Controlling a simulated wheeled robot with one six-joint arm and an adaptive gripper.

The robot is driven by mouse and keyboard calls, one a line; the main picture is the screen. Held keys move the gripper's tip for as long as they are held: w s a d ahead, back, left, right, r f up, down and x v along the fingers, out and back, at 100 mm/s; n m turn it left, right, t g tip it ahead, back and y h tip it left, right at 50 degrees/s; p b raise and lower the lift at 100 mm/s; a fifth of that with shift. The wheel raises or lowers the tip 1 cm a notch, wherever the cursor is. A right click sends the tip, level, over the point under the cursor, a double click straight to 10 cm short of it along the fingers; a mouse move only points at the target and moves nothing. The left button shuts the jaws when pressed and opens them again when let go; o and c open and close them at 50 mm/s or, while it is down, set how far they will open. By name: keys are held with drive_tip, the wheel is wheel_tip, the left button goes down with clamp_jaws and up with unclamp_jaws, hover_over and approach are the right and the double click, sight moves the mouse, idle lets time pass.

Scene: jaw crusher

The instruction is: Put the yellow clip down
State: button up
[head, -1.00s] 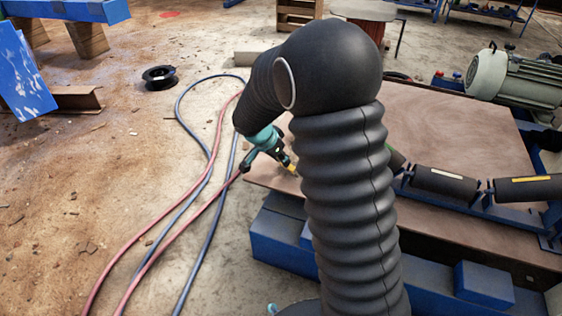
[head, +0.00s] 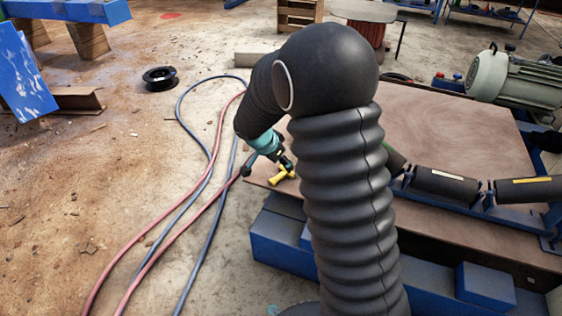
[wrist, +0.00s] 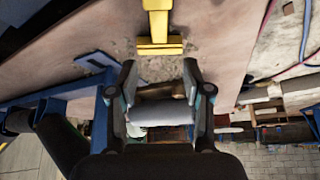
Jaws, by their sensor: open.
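The yellow clip (head: 283,174) lies on the brown plate (head: 440,120), near its left edge, in the head view. In the wrist view the yellow clip (wrist: 158,28) is at the top centre on the plate, its wide bar toward my gripper. My gripper (head: 278,162) is just above and beside the clip in the head view, partly hidden by my arm. In the wrist view my gripper (wrist: 158,75) has its two fingers apart with nothing held between them. The clip is beyond the fingertips, clear of both.
Black rollers (head: 445,186) on a blue frame stand on the plate at right. A grey motor (head: 510,78) stands behind. Red and blue hoses (head: 205,180) run over the floor at left. A black spool (head: 160,78) lies farther back. The plate behind the rollers is largely clear.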

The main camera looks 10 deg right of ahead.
drive_tip(key=p+v, duration=0.1)
drive_tip(key=v, duration=0.9)
drive_tip(key=s+d+r+n+y, duration=0.1)
drive_tip(key=s+d+r+n, duration=0.1)
drive_tip(key=s+r, duration=0.4)
drive_tip(key=s+d+r+n+y, duration=0.1)
drive_tip(key=s+d+r+n, duration=0.25)
drive_tip(key=s, duration=0.45)
drive_tip(key=s+r+n+t+y, duration=0.2)
drive_tip(key=s+n, duration=0.3)
drive_tip(key=s, duration=0.9)
drive_tip(key=shift+s+r+n+y, duration=0.2)
drive_tip(key=shift+s+n+y, duration=0.1)
drive_tip(key=shift+s+n, duration=0.05)
